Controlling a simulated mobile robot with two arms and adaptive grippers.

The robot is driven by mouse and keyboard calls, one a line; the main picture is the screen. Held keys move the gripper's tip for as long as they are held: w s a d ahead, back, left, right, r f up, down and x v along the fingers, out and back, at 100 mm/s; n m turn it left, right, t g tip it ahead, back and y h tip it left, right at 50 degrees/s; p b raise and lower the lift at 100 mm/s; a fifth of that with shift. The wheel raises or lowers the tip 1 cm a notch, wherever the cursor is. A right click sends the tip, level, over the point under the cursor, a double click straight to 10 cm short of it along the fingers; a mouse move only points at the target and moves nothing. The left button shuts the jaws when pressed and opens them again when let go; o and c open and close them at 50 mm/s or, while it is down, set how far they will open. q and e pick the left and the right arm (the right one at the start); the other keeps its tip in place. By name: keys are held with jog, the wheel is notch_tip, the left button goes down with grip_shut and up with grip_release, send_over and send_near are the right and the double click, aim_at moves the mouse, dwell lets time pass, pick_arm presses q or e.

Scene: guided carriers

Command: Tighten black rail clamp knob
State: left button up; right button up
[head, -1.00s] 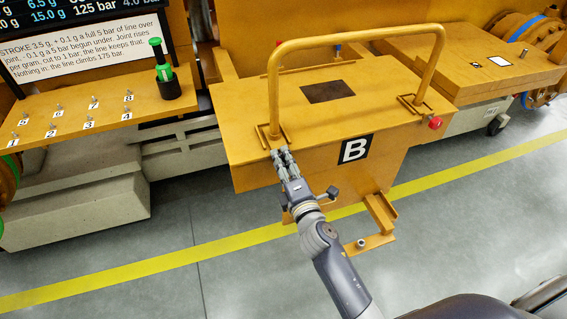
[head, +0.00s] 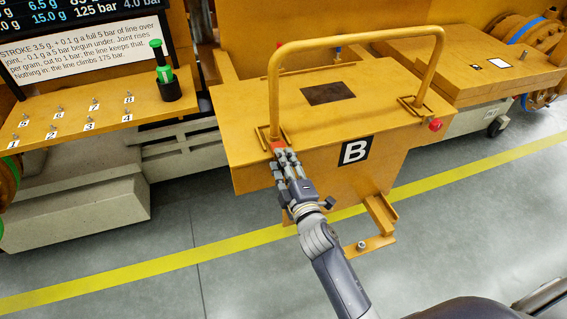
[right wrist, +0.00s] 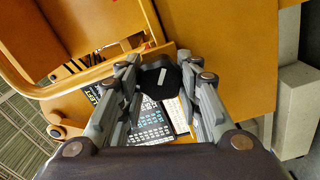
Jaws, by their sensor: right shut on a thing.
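The black rail clamp knob (right wrist: 160,79) shows in the right wrist view, with a short pale mark on its face. The two fingers of my right gripper (right wrist: 158,68) stand on either side of it and are shut on it. In the head view my right gripper (head: 280,153) is at the front left edge of the orange carrier marked B (head: 250,108), near the left foot of its hoop rail (head: 273,95). The knob cannot be made out there behind the fingers. A small red part (head: 278,145) shows at the fingertips. My left gripper is not in view.
A red button (head: 435,124) sits at the carrier's right front corner. A numbered shelf (head: 75,128) with a green-and-black tool (head: 163,75) is on the left. A bracket (head: 375,240) juts out low in front. The floor with its yellow line is clear.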

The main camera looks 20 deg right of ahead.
jog(key=o, duration=1.1)
jog(key=shift+s, duration=0.1)
jog(key=s, duration=1.1)
jog(key=shift+s+d, duration=0.25)
jog(key=shift+s, duration=0.15)
jog(key=shift+f, duration=0.1)
